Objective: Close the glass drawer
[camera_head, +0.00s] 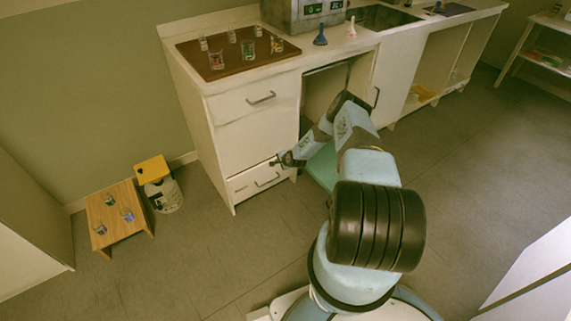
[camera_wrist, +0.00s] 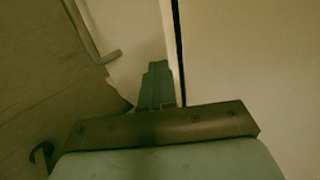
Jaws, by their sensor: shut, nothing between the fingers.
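The bottom drawer (camera_head: 243,188) of the white cabinet has a grey bar handle and a small dark label too small to read. It looks nearly flush; I cannot tell exactly how far out it stands. My gripper (camera_head: 275,162) is shut and empty, at the top edge of this drawer front. In the wrist view my gripper's closed fingers (camera_wrist: 158,68) lie over a pale front (camera_wrist: 125,35) with a handle (camera_wrist: 97,40) at left. A narrow dark gap runs beside the fingers, with a plain pale panel to its right. Contact is unclear.
A closed upper drawer (camera_head: 235,107) is above. An open compartment with a door (camera_head: 392,85) lies right of the drawers, behind my arm. A wooden stool (camera_head: 122,203) with glassware and a white bin (camera_head: 163,196) stand left. The floor before the drawer is clear.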

